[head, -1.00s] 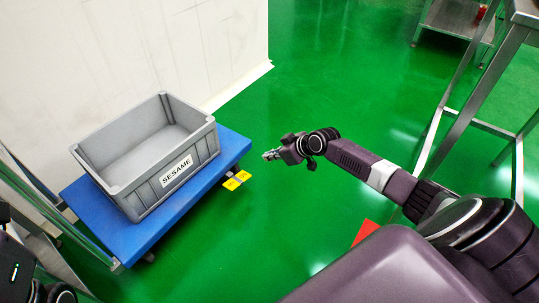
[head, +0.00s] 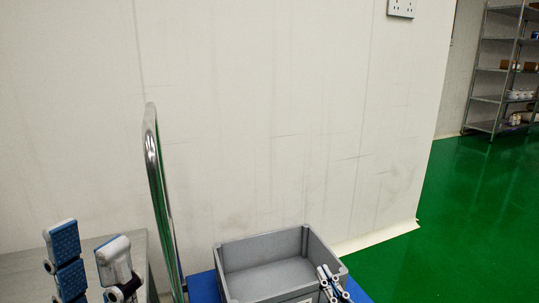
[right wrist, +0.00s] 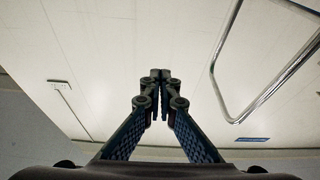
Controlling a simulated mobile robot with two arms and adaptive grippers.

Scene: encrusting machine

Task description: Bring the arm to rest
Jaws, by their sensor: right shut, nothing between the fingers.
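My left gripper (head: 88,243) is at the lower left of the head view, with its two blue-padded fingers apart and nothing between them. My right gripper (head: 332,282) shows at the bottom of the head view, in front of the right end of the grey crate. I cannot tell whether it touches the crate. In the right wrist view my right gripper (right wrist: 160,76) has its fingertips together, with nothing between them. The rest of the right arm is out of the head view.
The grey crate (head: 231,244) sits on a blue cart (head: 203,286) with a metal handle (head: 152,150). A metal table (head: 95,248) stands at the left. A white wall (head: 280,110) is behind. Green floor (head: 480,200) is free at the right, before a shelf rack (head: 487,98).

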